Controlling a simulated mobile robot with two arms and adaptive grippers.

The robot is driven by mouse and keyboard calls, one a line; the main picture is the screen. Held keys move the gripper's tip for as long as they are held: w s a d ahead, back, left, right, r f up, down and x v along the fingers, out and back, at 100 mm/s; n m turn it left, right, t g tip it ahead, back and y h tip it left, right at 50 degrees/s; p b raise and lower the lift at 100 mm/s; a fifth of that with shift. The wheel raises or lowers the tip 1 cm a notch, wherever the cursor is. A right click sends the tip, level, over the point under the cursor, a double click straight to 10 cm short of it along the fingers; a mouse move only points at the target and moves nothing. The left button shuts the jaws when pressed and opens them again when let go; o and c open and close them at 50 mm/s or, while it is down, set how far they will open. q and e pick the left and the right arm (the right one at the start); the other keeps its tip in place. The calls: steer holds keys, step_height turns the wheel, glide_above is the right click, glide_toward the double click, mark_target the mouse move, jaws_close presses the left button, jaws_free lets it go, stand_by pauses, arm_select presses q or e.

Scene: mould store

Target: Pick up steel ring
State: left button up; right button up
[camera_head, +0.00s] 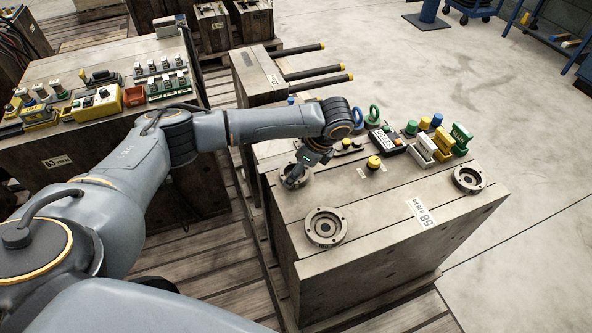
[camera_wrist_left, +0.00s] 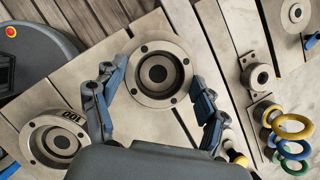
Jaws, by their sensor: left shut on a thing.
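A grey steel ring (camera_wrist_left: 158,99) with small bolt holes sits between the two fingers of my left gripper (camera_wrist_left: 157,78) in the left wrist view. The fingers touch its sides. In the head view the left gripper (camera_head: 291,182) points down over this ring (camera_head: 307,174) at the left edge of the wooden crate top and hides part of it. I cannot tell whether the ring is clear of the wood. A second ring (camera_head: 312,224) lies nearer the front, and a third (camera_head: 468,187) lies at the right corner. My right gripper is not in view.
The crate (camera_head: 385,245) also holds a yellow button (camera_head: 374,162), a dark control box (camera_head: 388,142), green and yellow parts (camera_head: 447,139), and upright coloured rings (camera_head: 374,113). Another crate (camera_head: 60,160) with switches stands left. The front middle of the crate top is clear.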

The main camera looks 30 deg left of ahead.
arm_select(q)
step_height(320, 180, up, 2)
steer(key=shift+w+r, duration=0.1)
steer(key=shift+r, duration=0.1)
steer(key=s+d+r+p, duration=0.3)
steer(key=s+d+r, duration=0.1)
steer(key=d+r, duration=0.6)
steer(key=d, duration=0.3)
steer(key=shift+s+d+r, duration=0.15)
steer(key=shift+d, duration=0.05)
